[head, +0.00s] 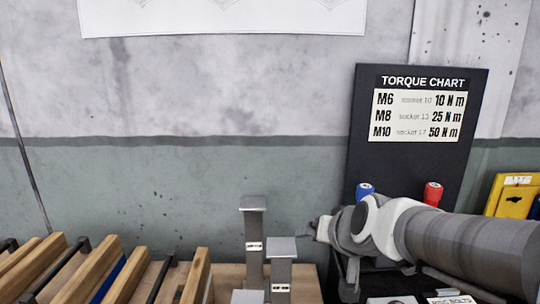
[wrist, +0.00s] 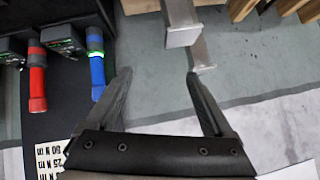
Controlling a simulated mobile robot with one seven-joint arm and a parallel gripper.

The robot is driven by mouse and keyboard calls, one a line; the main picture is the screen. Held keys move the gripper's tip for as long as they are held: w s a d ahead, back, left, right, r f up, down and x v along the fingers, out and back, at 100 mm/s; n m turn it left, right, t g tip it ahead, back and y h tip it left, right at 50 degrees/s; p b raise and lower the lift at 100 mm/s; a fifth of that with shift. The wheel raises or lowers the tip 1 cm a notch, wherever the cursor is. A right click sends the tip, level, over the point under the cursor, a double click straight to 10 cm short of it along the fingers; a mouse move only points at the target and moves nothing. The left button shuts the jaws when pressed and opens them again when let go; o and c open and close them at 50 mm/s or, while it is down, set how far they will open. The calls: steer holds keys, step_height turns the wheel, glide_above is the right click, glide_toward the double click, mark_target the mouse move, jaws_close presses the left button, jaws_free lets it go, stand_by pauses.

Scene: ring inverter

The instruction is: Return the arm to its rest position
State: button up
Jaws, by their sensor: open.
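My arm reaches in from the right edge in the head view, bent at a pale joint in front of the dark torque chart board (head: 362,110). My gripper (wrist: 157,78) is open in the wrist view, with its two dark fingers spread wide and nothing between them. Two grey flat-topped posts show beyond the fingertips, one nearer (wrist: 182,28) and one farther (wrist: 201,56). In the head view the taller post (head: 254,225) and the shorter post (head: 282,262) stand left of my arm. My fingers are hard to make out there.
A blue-handled tool (wrist: 97,70) and a red-handled tool (wrist: 37,85) are beside my gripper. Wooden slats with dark bars (head: 95,270) fill the lower left. A yellow item (head: 511,194) is at the right.

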steer(key=s+d+g+h+p, duration=0.1)
steer(key=s+d+g, duration=0.1)
steer(key=s, duration=0.7)
steer(key=s+d+n+g+h+p, duration=0.1)
steer(key=s+d+g, duration=0.1)
steer(key=s, duration=0.7)
steer(key=shift+r+n, duration=0.3)
steer(key=shift+r, duration=0.05)
steer(key=shift+s, duration=0.1)
